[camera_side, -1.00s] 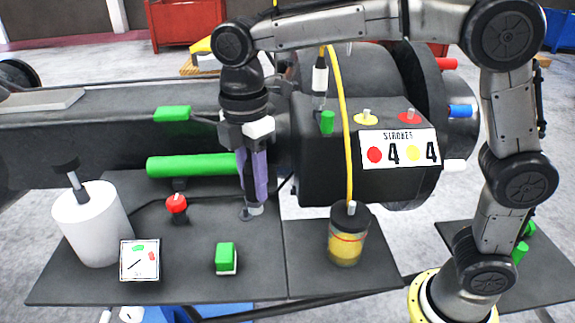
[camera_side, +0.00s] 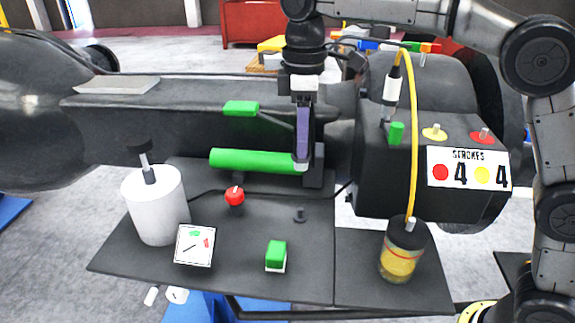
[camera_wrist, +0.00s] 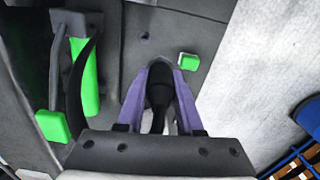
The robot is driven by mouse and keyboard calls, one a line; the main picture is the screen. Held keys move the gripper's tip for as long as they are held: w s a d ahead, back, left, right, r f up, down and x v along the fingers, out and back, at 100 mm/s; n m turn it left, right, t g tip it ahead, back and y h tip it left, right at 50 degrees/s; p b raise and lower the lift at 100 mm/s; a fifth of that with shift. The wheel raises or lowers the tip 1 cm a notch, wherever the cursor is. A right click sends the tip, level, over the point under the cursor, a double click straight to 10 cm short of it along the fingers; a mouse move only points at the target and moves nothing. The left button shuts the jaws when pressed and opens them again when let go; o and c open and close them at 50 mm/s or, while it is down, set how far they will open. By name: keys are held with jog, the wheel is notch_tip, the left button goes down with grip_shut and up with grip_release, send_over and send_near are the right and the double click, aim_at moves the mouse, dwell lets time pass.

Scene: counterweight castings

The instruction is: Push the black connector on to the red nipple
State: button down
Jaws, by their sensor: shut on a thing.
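My gripper (camera_side: 301,160) has purple fingers and hangs above the dark platform. It is shut on the black connector, which shows between the fingers in the wrist view (camera_wrist: 158,92); in the side view the fingers mostly hide it. Below the gripper, a small dark stub (camera_side: 300,215) stands on the platform, apart from the fingertips. The red nipple (camera_side: 482,136), a metal peg on a red disc, is on top of the dark block at the right, well right of my gripper. A yellow nipple (camera_side: 434,133) stands left of it.
A yellow hose (camera_side: 414,130) arches from the jar (camera_side: 398,263) to a white-and-black fitting (camera_side: 390,92), between my gripper and the nipples. A green bar (camera_side: 255,160) and green-ended lever (camera_side: 240,108) are left of the gripper. A "STROKES" sign (camera_side: 468,170) fronts the block.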

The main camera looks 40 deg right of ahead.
jog(key=d+r+n, duration=0.2)
jog(key=d+r, duration=0.2)
jog(key=d, duration=0.7)
jog(key=d+r+n, duration=0.3)
jog(key=d+r, duration=0.2)
jog(key=d, duration=0.7)
jog(key=s+d+r, duration=0.1)
jog(key=s+d, duration=0.2)
jog(key=s, duration=0.3)
jog(key=s+d+r+m, duration=0.1)
jog(key=s+d+r, duration=0.1)
jog(key=s, duration=0.4)
jog(key=s+d+r, duration=0.1)
jog(key=s+d, duration=0.3)
jog(key=s, duration=0.3)
jog(key=shift+d+r, duration=0.2)
jog(key=shift+d, duration=0.05)
jog(key=shift+f, duration=2.9)
jog(key=shift+f, duration=1.8)
jog(key=shift+c, duration=2.4)
grip_release()
